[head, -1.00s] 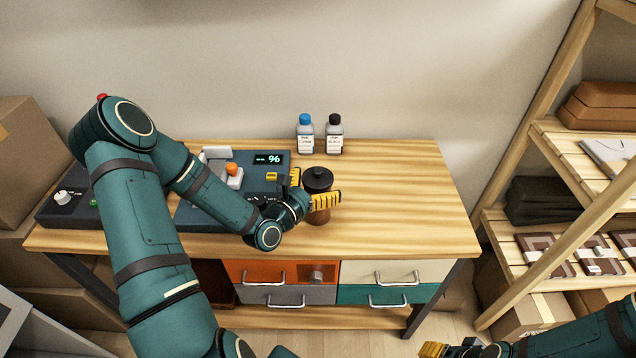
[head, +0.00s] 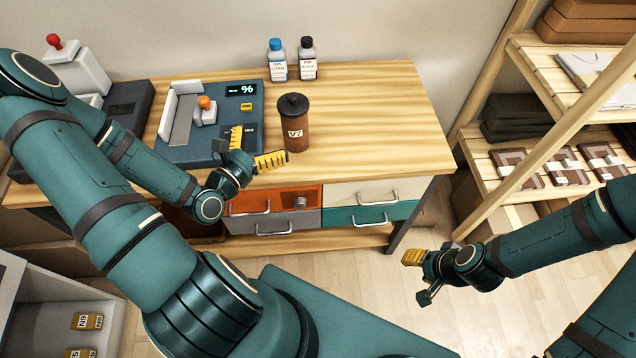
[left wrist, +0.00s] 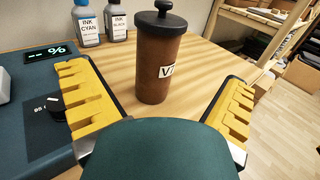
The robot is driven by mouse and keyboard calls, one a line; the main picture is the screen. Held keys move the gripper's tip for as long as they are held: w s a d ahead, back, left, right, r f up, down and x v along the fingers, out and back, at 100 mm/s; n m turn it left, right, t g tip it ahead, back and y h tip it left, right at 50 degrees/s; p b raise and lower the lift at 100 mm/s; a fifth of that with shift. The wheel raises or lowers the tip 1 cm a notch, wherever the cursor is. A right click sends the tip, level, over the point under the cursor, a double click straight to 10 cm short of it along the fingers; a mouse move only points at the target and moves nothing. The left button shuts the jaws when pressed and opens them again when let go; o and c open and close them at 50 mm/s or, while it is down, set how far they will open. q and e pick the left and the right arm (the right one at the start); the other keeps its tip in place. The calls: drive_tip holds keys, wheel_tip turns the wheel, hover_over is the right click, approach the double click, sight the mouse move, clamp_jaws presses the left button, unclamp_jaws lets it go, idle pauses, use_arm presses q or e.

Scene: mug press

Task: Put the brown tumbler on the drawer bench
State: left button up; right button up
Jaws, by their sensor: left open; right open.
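The brown tumbler (head: 295,131) stands upright on the wooden top of the drawer bench (head: 380,110). It has a black lid with a knob and a white label partly reading "V7". My left gripper (head: 254,148) is open beside it, to its left and nearer the front edge, with its yellow fingers apart from it. In the left wrist view the tumbler (left wrist: 158,62) stands upright beyond the open fingers, not touching them. My right gripper (head: 418,272) is open and empty over the floor, in front of the bench and to its right.
A press with a display (head: 205,140) stands left of the tumbler. A blue-capped ink bottle (head: 277,62) and a black-capped one (head: 307,62) stand at the back. The bench top is bare right of the tumbler. A wooden shelf (head: 540,60) stands at right.

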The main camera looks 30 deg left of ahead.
use_arm(q)
drive_tip(key=w+d+f+m+g, duration=0.1)
drive_tip(key=d+f+m, duration=0.1)
drive_tip(key=d+f+m+g+h, duration=0.1)
drive_tip(key=d+f+m, duration=0.1)
drive_tip(key=m, duration=0.1)
drive_tip(key=w+d+f+m+g, duration=0.1)
drive_tip(key=d+f+m+g, duration=0.1)
drive_tip(key=m, duration=0.1)
drive_tip(key=shift+w+d+h, duration=0.35)
drive_tip(key=shift+d+h, duration=0.05)
drive_tip(key=d+f+m+g, duration=0.1)
drive_tip(key=d+m, duration=0.1)
drive_tip(key=d+f+m+g, duration=0.2)
drive_tip(key=m, duration=0.1)
drive_tip(key=d+f+m+g, duration=0.1)
drive_tip(key=d+f+m, duration=0.1)
drive_tip(key=m, duration=0.1)
drive_tip(key=shift+s+d+h, duration=0.2)
drive_tip(key=shift+s+h, duration=0.1)
drive_tip(key=shift+h, duration=0.1)
drive_tip(key=s+d+f+m+g, duration=0.2)
drive_tip(key=s+d+m+g, duration=0.2)
drive_tip(key=m, duration=0.4)
drive_tip(key=s+d+f+m+g+y, duration=0.1)
drive_tip(key=s+d+f+m+g, duration=0.2)
drive_tip(key=d+m, duration=0.3)
drive_tip(key=s+m+g, duration=0.1)
drive_tip(key=m, duration=0.1)
drive_tip(key=shift+m, duration=0.4)
